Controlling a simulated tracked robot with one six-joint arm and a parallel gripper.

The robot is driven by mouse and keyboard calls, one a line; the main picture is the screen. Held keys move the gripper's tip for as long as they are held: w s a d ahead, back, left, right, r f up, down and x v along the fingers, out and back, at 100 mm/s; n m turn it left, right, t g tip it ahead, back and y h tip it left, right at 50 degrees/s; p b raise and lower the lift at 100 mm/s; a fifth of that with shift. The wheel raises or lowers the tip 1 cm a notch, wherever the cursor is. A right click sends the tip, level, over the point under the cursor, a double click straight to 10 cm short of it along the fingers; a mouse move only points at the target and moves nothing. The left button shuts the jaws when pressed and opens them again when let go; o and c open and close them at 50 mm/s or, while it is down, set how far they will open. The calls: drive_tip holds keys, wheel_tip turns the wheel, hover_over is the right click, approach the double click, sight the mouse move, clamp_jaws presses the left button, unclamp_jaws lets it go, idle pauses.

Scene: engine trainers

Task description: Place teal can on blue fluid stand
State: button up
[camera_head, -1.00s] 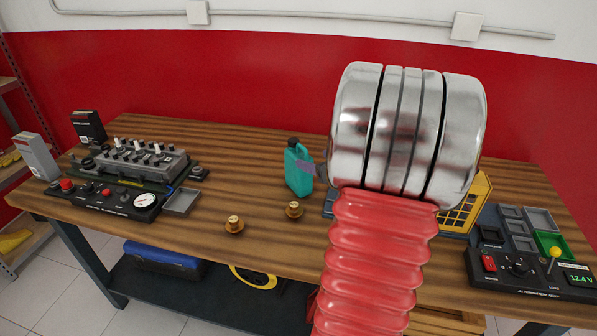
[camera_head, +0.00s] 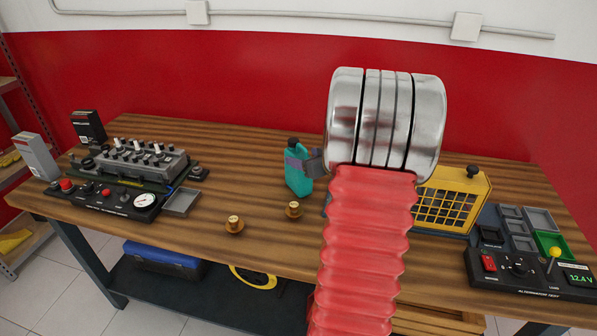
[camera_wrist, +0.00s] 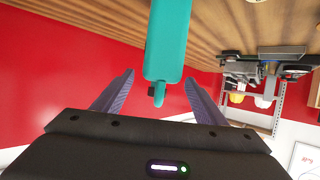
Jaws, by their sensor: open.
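The teal can (camera_head: 298,178) with a dark cap stands upright on the wooden bench, left of my arm. In the wrist view the teal can (camera_wrist: 167,45) appears upside down between and beyond the spread fingers. My gripper (camera_wrist: 159,78) is open, one finger on each side of the can's near end. In the head view the purple-grey finger of my gripper (camera_head: 300,161) overlaps the can's upper part. I cannot tell whether it touches.
Two brass pieces (camera_head: 235,225) stand on the bench front. An engine block trainer (camera_head: 138,160) with a gauge panel is at left. A yellow grille unit (camera_head: 452,203), grey trays (camera_head: 513,228) and an alternator test panel (camera_head: 530,275) are at right.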

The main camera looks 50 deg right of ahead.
sight(298, 154)
drive_tip(key=shift+x, duration=2.15)
drive_tip(key=shift+c, duration=0.6)
clamp_jaws()
drive_tip(key=shift+r, duration=0.15)
